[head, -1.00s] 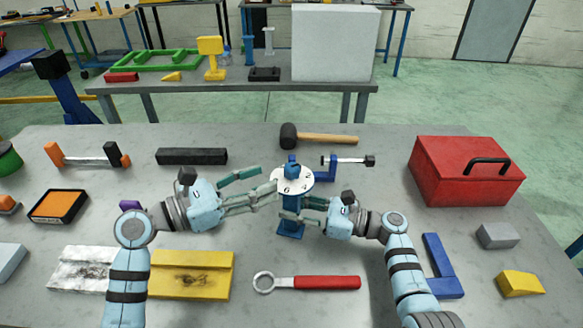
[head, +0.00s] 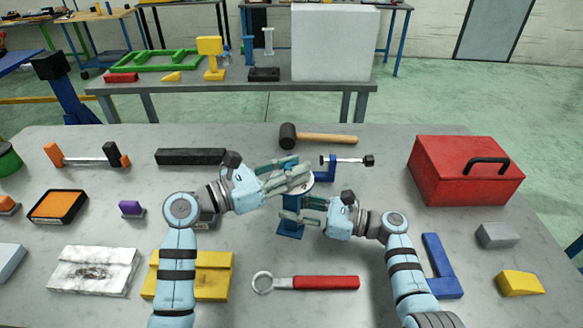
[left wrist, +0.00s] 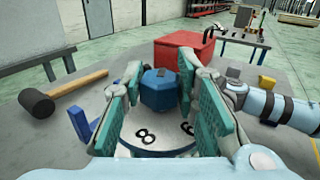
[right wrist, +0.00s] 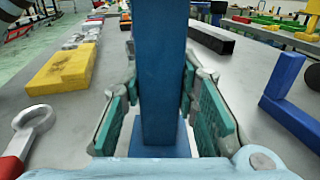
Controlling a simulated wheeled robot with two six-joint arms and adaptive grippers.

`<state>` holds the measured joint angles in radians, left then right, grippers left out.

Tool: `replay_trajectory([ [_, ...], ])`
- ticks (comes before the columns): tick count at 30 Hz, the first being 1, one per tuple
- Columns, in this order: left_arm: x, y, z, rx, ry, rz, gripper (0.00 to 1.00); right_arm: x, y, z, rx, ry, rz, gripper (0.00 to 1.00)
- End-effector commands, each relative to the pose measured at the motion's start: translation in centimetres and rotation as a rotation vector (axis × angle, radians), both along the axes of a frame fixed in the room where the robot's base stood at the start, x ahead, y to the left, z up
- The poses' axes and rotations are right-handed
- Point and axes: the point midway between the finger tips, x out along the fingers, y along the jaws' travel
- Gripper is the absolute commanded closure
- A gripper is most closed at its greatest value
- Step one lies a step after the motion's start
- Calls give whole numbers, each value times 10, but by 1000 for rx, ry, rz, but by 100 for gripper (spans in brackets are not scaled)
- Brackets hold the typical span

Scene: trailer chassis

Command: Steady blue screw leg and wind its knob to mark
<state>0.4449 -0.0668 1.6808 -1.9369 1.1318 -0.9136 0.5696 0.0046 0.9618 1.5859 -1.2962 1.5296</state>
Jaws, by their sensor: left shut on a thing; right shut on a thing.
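The blue screw leg (head: 290,231) stands upright on the table; its post fills the middle of the right wrist view (right wrist: 163,75). On top is a white dial (left wrist: 128,152) with black numerals, and above it the blue knob (left wrist: 158,92). My left gripper (head: 298,173) is shut on the knob from the left, covering it and most of the dial in the head view. My right gripper (head: 294,209) is shut on the post below the dial, with one finger on each side. The mark cannot be made out.
A blue clamp-like piece (head: 328,173) stands close behind the leg, and a mallet (head: 325,139) lies farther back. A red-handled ring wrench (head: 312,283) lies in front. A red toolbox (head: 465,172) stands right, a yellow block (head: 215,275) front left.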

Motion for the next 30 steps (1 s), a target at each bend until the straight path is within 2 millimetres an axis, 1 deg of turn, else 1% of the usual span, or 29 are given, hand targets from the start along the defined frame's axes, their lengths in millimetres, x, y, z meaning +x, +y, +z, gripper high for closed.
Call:
replay_trajectory([
  [5, 0, 0, -1, 3, 2, -18, 100, 0, 0, 0, 0, 1, 0, 100],
  [11, 1, 0, -2, 4, 4, -94, 100, 0, 0, 0, 0, 1, 1, 100],
  [30, 3, 0, -2, 6, 4, -542, 100, -1, 1, 0, 1, 0, 3, 100],
])
